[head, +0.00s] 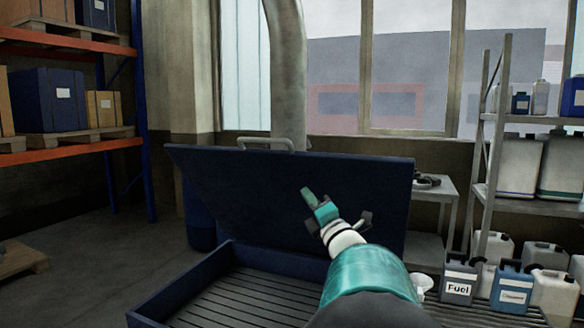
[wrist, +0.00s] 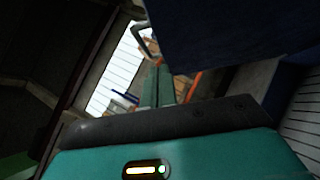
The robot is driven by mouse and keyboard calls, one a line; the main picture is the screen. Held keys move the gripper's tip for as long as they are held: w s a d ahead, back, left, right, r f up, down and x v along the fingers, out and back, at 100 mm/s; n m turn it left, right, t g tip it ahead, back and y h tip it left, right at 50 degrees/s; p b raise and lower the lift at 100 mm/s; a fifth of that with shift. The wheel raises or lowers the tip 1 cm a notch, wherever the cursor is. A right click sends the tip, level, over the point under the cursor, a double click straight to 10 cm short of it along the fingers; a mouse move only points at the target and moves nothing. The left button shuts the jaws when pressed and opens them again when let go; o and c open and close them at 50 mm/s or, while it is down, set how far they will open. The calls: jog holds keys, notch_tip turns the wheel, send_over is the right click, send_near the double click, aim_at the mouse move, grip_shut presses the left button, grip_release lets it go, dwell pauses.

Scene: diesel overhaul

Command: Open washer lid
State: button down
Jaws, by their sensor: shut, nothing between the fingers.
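The washer lid (head: 230,175) is a dark blue panel, raised and tilted back over the washer basin (head: 150,304), with a grey handle (head: 266,143) on its top edge. The basin is blue with a dark slatted floor. My gripper (head: 308,195) is teal and shut with nothing in it. In the head view it is in front of the lid's inner face, below and right of the handle; I cannot tell whether it touches the lid. In the wrist view the shut fingers (wrist: 158,85) point away, with the lid (wrist: 215,35) at upper right and the handle (wrist: 147,42) near them.
A pallet rack with boxes (head: 48,98) stands at left. A grey shelf of jugs (head: 515,160) stands at right, with a fuel can (head: 459,280) and other containers low beside the basin. A grey duct (head: 288,75) rises behind the lid.

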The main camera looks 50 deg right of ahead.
send_near(291, 158)
jog(key=w+a, duration=0.2)
jog(key=w, duration=0.1)
jog(key=w+d+r, duration=0.2)
jog(key=d, duration=0.1)
jog(key=shift+d+r, duration=0.15)
jog(key=shift+r, duration=0.05)
jog(key=shift+d+r, duration=0.1)
jog(key=shift+d, duration=0.05)
